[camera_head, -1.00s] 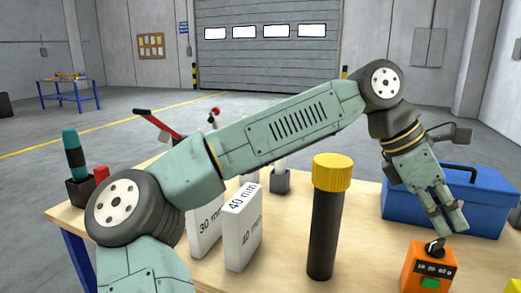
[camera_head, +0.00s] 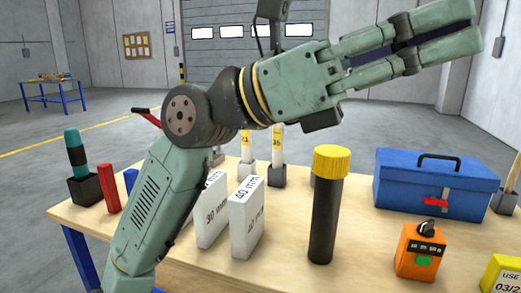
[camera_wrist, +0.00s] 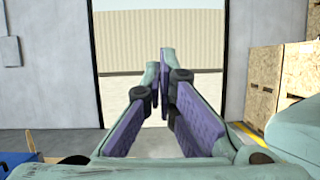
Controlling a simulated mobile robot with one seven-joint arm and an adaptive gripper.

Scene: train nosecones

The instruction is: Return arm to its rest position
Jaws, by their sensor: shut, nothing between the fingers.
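My gripper (camera_head: 474,25) is raised high above the workbench at the upper right of the head view, its fingers pointing right. The fingers are together with nothing between them. In the wrist view the gripper (camera_wrist: 161,72) has its purple finger pads close together at the tips, pointing toward a bright doorway. My arm rises from the bottom left and bends at the elbow. It hides part of the bench behind it.
On the workbench (camera_head: 285,270) stand a black tube with a yellow cap (camera_head: 325,205), white 30 mm and 40 mm blocks (camera_head: 247,218), a blue toolbox (camera_head: 435,188) and an orange box with a knob (camera_head: 420,252). The air around my gripper is clear.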

